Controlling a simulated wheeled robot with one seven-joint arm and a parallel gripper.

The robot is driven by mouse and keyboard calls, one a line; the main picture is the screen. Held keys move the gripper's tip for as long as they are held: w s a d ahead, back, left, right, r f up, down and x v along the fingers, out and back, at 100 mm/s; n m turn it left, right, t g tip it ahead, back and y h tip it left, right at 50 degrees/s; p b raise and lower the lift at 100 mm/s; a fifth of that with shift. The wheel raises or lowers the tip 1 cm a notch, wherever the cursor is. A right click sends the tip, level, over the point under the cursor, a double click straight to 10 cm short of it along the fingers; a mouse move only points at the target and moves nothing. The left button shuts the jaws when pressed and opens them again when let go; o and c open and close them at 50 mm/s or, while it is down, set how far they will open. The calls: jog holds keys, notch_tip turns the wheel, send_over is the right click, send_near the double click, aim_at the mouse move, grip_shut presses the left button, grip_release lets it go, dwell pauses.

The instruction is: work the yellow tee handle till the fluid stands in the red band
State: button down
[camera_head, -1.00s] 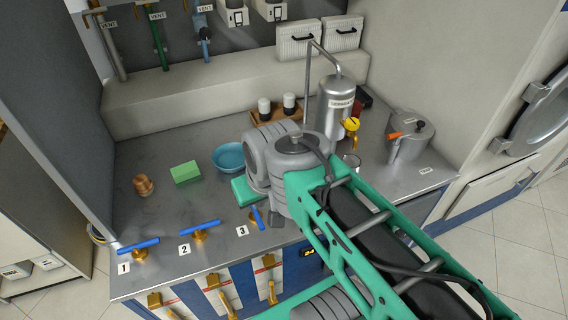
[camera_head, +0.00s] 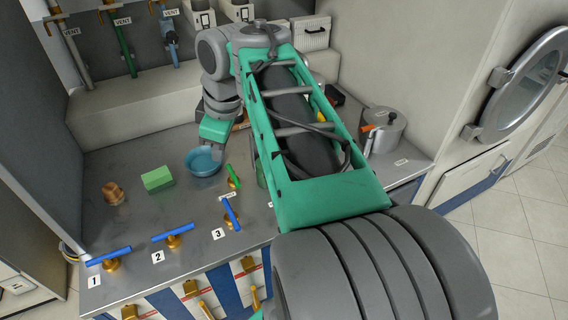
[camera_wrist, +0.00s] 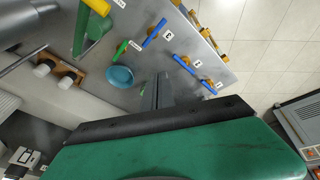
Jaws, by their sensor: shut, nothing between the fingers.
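My gripper (camera_head: 219,150) is shut and empty, pointing down just above or beside the blue bowl (camera_head: 203,161). In the wrist view its fingers (camera_wrist: 160,92) show beside the bowl (camera_wrist: 120,77). A rounded yellow part (camera_wrist: 98,6) shows at the top edge of the wrist view, above a green piece (camera_wrist: 92,30); I cannot tell whether it is the tee handle. In the head view my arm hides most of that area, and only a sliver of yellow (camera_head: 328,110) shows behind it. No red band or fluid level can be made out.
Blue-handled valves labelled 1 (camera_head: 109,256), 2 (camera_head: 172,233) and 3 (camera_head: 231,213) line the bench front. A green-handled valve (camera_head: 233,177) stands by the bowl. A green block (camera_head: 157,179), a brown stacked piece (camera_head: 113,193) and a metal pot (camera_head: 383,130) are on the bench.

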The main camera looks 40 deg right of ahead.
jog(key=s+d+r+n+b, duration=0.1)
jog(key=s+d+n, duration=0.1)
jog(key=d, duration=0.6)
jog(key=s+d+r+n+g+h+b, duration=0.1)
jog(key=s+d+n, duration=0.1)
jog(key=d+n, duration=0.3)
jog(key=d, duration=0.4)
jog(key=shift+s, duration=0.25)
jog(key=shift+r, duration=0.1)
jog(key=b+x, duration=1.1)
jog(key=x, duration=0.3)
jog(key=shift+s+d, duration=0.1)
jog(key=shift+d, duration=0.05)
